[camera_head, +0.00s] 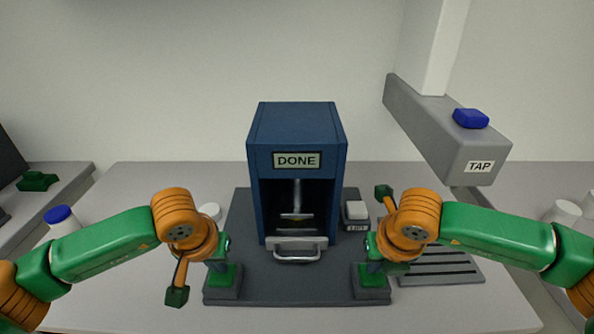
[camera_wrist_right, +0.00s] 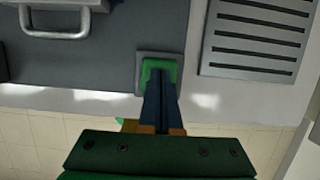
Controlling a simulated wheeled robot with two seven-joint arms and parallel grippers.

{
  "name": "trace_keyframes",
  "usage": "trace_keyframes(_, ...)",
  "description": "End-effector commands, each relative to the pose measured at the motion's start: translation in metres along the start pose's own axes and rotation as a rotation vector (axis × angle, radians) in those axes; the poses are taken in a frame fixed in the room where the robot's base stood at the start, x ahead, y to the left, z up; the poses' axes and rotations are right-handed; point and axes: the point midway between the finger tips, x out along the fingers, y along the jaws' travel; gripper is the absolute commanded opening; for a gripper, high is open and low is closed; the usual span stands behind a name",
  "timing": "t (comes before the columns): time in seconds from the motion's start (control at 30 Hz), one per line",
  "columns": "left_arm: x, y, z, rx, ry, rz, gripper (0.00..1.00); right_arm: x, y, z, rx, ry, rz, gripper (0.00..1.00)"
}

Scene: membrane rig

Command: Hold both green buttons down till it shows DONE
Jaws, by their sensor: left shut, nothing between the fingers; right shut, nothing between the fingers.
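The blue rig (camera_head: 297,115) stands in the middle of the table on a dark base plate, and its display (camera_head: 297,160) reads DONE. The left green button (camera_head: 228,281) sits in a grey housing at the plate's front left. My left gripper (camera_head: 218,266) is shut and points down onto it, its tips partly hidden by the wrist. The right green button (camera_head: 374,281) is at the front right. My right gripper (camera_head: 373,266) is shut with its tips on that button; the right wrist view shows the tips (camera_wrist_right: 160,74) over the green top (camera_wrist_right: 173,68). How far each button is pressed cannot be told.
A silver handle (camera_head: 297,256) juts from the rig's front. A labelled switch box (camera_head: 356,213) stands right of the rig. A slotted grey tray (camera_head: 440,265) lies at the right. A grey TAP arm (camera_head: 440,125) with a blue button (camera_head: 470,118) overhangs the right side. A blue-capped bottle (camera_head: 61,217) stands left.

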Motion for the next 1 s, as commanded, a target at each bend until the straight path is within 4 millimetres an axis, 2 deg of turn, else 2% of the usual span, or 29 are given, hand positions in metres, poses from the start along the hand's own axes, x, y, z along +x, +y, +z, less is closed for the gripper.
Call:
trace_keyframes(0.03,0.004,-0.001,0.003,0.001,-0.011,-0.005,0.00,0.004,-0.001,-0.005,-0.001,0.016,-0.005,0.00)
trace_keyframes(0.33,0.004,-0.001,0.003,0.001,-0.011,-0.005,0.00,0.002,-0.001,-0.004,-0.001,0.015,-0.005,0.00)
trace_keyframes(0.8,0.003,0.000,0.003,0.001,-0.012,-0.003,0.00,-0.050,0.000,0.015,0.001,0.002,0.000,0.00)
trace_keyframes(1.0,0.003,0.000,0.003,0.002,-0.012,-0.002,0.00,-0.065,0.000,0.020,0.000,0.002,-0.001,0.00)
